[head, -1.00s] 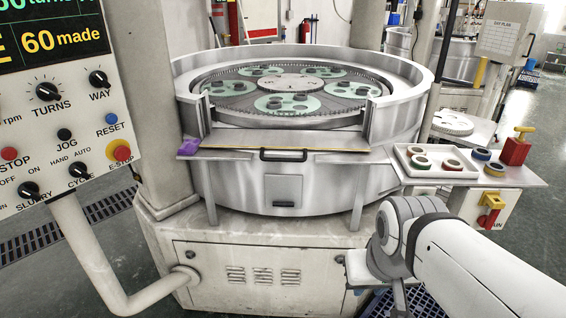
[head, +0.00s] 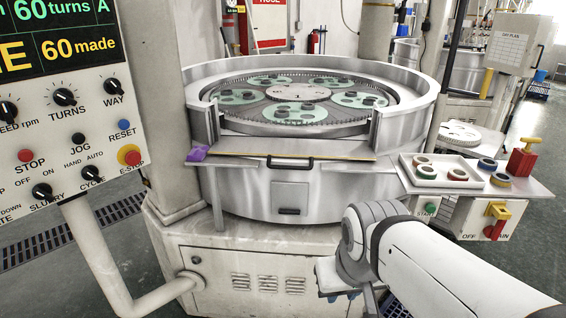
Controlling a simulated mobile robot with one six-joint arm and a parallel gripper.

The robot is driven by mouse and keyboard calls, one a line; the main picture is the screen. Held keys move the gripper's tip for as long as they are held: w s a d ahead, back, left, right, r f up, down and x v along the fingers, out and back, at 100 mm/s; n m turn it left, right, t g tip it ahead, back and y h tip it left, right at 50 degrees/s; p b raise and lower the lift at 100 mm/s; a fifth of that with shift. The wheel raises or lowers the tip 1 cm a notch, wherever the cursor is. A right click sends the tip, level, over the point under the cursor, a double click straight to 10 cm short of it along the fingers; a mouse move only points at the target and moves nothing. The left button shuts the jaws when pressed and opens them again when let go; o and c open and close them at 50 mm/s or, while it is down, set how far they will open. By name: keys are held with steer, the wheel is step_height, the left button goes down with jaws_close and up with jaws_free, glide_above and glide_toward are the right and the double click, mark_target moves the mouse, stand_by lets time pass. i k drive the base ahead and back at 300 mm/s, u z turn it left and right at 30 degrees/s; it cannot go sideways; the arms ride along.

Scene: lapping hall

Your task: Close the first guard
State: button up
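The lapping machine's round steel tub (head: 410,120) has a gap in its front wall. A flat metal panel with a black bar handle (head: 290,163), which looks like the guard, lies folded down like a shelf in front of that gap. Inside, green carriers (head: 296,112) with dark parts sit on the toothed plate. My arm reaches in from the lower right, below and to the right of the handle and apart from it.
A control panel (head: 75,150) on a bent pipe stands close on the left. A side shelf (head: 515,190) at right holds a tray (head: 425,178) of rings, loose rings and a red block (head: 522,160). A purple cloth (head: 197,154) lies at the panel's left end.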

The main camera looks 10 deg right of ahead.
mark_target(311, 149)
steer(key=z, duration=0.05)
steer(key=i, duration=0.95)
steer(key=u, duration=0.05)
